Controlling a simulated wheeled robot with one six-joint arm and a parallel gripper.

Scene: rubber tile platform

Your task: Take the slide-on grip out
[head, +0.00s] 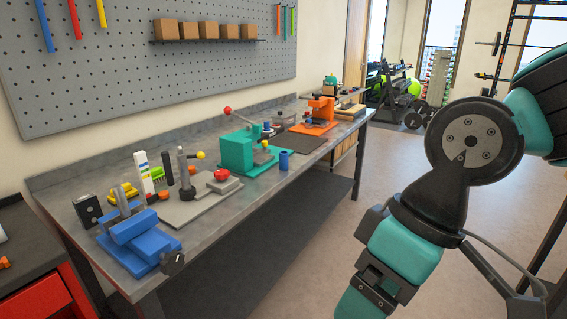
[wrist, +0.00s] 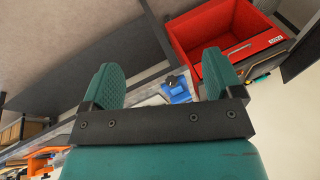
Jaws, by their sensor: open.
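My gripper (wrist: 163,76) shows in the wrist view with its two teal fingers wide apart and nothing between them. It is in the air, clear of the workbench and of a red drawer. In the head view only my arm shows at the right; the fingertips are out of frame. I cannot pick out the slide-on grip for certain in either view. The red drawer (wrist: 213,35) stands open at the upper right of the wrist view, and its visible inside looks bare. It also shows at the lower left of the head view (head: 45,296).
A long grey workbench (head: 215,208) holds a blue vise (head: 140,240), a teal machine (head: 237,152), an orange press (head: 318,118) and several small parts. A pegboard (head: 120,75) hangs behind it. The floor (head: 300,270) between bench and arm is clear.

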